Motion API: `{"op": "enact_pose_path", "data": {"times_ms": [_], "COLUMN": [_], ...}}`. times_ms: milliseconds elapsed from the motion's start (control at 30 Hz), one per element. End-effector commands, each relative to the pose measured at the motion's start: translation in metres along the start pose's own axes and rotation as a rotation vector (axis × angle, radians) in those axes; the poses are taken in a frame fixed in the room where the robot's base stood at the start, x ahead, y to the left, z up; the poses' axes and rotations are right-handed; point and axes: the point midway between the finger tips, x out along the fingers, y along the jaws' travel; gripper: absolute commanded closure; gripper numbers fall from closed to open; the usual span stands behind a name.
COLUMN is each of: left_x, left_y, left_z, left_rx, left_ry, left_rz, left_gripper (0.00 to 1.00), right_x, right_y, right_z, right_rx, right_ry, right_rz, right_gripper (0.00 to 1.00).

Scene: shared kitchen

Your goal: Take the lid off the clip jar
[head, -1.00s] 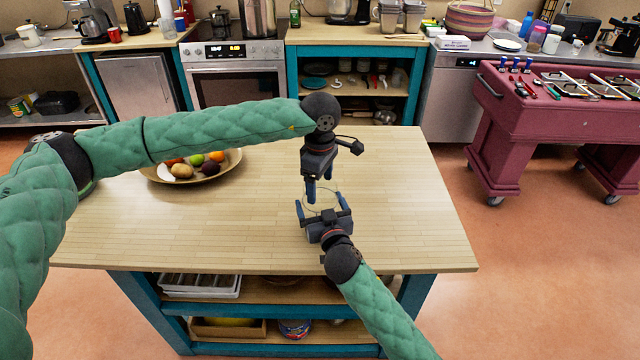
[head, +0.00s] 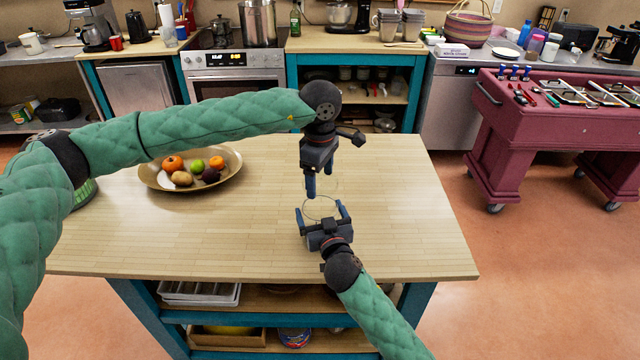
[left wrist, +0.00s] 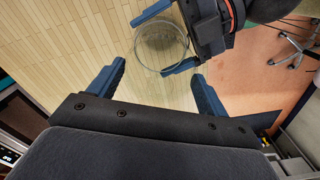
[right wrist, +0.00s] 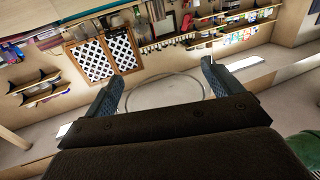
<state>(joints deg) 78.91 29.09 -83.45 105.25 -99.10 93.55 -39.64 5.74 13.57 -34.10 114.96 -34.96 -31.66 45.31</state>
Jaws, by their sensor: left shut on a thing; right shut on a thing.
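The clip jar (head: 319,212) is clear glass, and its round rim shows over the wooden island top. My right gripper (head: 321,209) is shut on the jar body, with one finger on each side. The jar's clear ring also shows in the left wrist view (left wrist: 161,46) and between the fingers in the right wrist view (right wrist: 165,88). My left gripper (head: 320,191) points down above the jar, shut on the lid (head: 321,184), which is clear and very faint between its fingers. The lid is apart from the jar rim.
A bowl of fruit (head: 232,180) stands on the island (head: 180,235) to the left, under my left arm. The rest of the top is clear.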

Motion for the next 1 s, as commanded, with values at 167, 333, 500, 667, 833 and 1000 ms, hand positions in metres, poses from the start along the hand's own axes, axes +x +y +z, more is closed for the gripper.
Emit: {"op": "enact_pose_path", "data": {"times_ms": [167, 333, 500, 667, 833, 1000], "left_x": [-0.003, -0.003, -0.002, 0.003, 0.015, 0.026], "left_y": [0.0, 0.0, 0.0, 0.0, 0.0, 0.0], "left_z": [0.0, 0.0, 0.0, 0.0, 0.0, 0.0], "left_rx": [0.0, 0.0, 0.0, 0.0, 0.0, 0.0], "left_ry": [0.0, 0.0, 0.0, 0.0, 0.0, 0.0], "left_rz": [0.0, 0.0, 0.0, -0.001, -0.001, -0.001], "left_gripper": [0.5, 0.5, 0.5, 0.5, 0.5, 0.5], "right_x": [0.0, 0.0, 0.0, -0.01, -0.036, -0.068], "right_y": [0.0, 0.0, 0.0, 0.0, 0.0, 0.0], "right_z": [-0.001, -0.001, 0.0, 0.002, 0.005, 0.004], "right_rx": [0.0, 0.0, 0.0, 0.0, 0.001, 0.002], "right_ry": [0.002, 0.002, 0.001, 0.0, -0.001, 0.001], "right_rz": [0.0, 0.0, 0.0, 0.0, 0.0, 0.0], "right_gripper": [0.5, 0.0, 0.0, 0.0, 0.0, 0.0]}}
